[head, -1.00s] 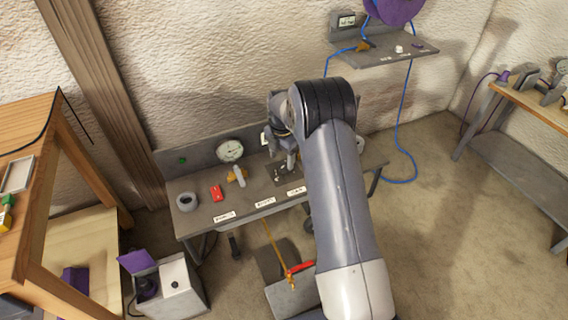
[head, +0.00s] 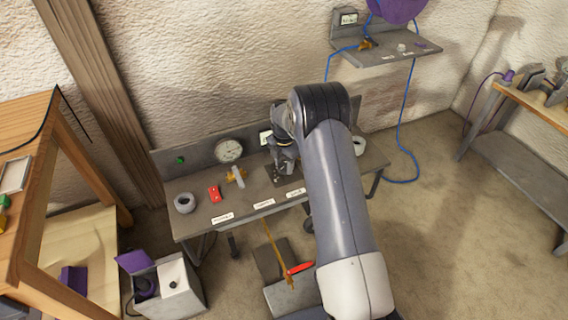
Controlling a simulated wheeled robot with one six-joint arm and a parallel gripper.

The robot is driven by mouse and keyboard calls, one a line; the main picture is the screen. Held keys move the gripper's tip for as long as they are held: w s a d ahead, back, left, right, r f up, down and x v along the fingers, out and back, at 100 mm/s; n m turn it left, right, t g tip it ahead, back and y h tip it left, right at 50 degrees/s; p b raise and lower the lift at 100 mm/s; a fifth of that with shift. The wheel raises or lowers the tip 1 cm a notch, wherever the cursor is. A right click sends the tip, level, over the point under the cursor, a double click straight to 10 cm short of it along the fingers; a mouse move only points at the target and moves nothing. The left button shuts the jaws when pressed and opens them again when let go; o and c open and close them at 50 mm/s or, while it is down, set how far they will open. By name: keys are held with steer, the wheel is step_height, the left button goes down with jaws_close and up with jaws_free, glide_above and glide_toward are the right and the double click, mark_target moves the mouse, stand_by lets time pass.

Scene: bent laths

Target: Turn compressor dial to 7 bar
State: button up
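A round white pressure gauge (head: 228,150) stands at the back of the grey bench (head: 210,235). A brass fitting with a pale lever (head: 236,176) and a red part (head: 214,193) are in front of it. My gripper (head: 284,172) points down over a dark plate (head: 272,178) on the bench, right of the brass fitting. Its fingers are small and partly merged with the plate, so I cannot tell whether they are open or touching anything. No dial scale or bar figure is readable; a dial on the plate may be hidden by my gripper.
A grey ring (head: 184,203) lies at the bench's left end, and a pale round part (head: 358,146) is at its right. White labels (head: 264,204) line the front edge. A wooden frame (head: 60,150) stands left; a wall shelf (head: 385,50) carries a blue hose.

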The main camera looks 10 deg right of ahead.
steer(key=c, duration=0.4)
